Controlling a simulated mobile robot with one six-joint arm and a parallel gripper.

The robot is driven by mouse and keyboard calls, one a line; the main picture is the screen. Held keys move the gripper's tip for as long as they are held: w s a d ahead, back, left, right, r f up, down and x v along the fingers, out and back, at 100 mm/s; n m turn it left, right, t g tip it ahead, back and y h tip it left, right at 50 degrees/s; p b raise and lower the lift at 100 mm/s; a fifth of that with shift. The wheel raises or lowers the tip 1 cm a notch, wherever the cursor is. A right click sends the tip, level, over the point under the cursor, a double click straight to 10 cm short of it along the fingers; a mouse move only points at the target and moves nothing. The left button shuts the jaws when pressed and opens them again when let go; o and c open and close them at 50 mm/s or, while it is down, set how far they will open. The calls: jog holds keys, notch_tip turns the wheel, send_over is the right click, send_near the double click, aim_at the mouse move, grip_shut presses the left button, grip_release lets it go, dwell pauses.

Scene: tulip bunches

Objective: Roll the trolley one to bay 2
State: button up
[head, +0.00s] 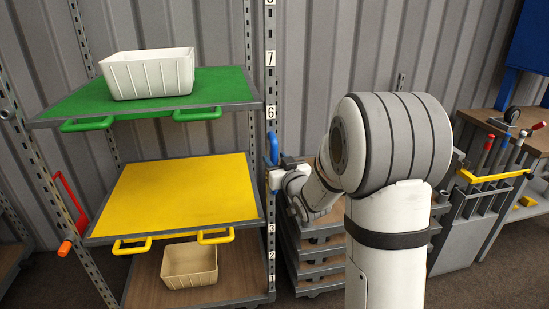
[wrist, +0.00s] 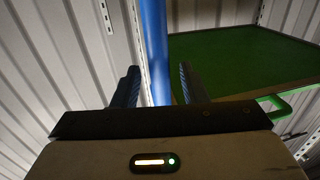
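My gripper (head: 277,178) is beside the rack's numbered right post, partly hidden by my arm. In the wrist view its two dark fingers (wrist: 160,88) stand apart, with a blue bar (wrist: 155,45) between them and slim gaps on both sides. The blue bar also shows in the head view as an upright blue handle (head: 274,147). What it is fixed to is unclear. A stack of grey-edged, wood-topped platforms (head: 318,268) stands behind my arm, partly hidden. I cannot tell which thing is trolley one. A small "2" (head: 271,255) is on the post; no bay is clearly recognizable.
The rack has a green shelf (head: 75,101) with a white bin (head: 150,74), a yellow shelf (head: 185,190) and a wooden bottom shelf (head: 145,285) with a beige bin (head: 190,265). A red handle (head: 70,205) is at left, a workbench (head: 490,122) at right.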

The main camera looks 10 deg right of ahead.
jog(key=shift+w+a, duration=0.2)
jog(key=shift+w, duration=0.8)
jog(key=shift+c, duration=0.2)
grip_shut()
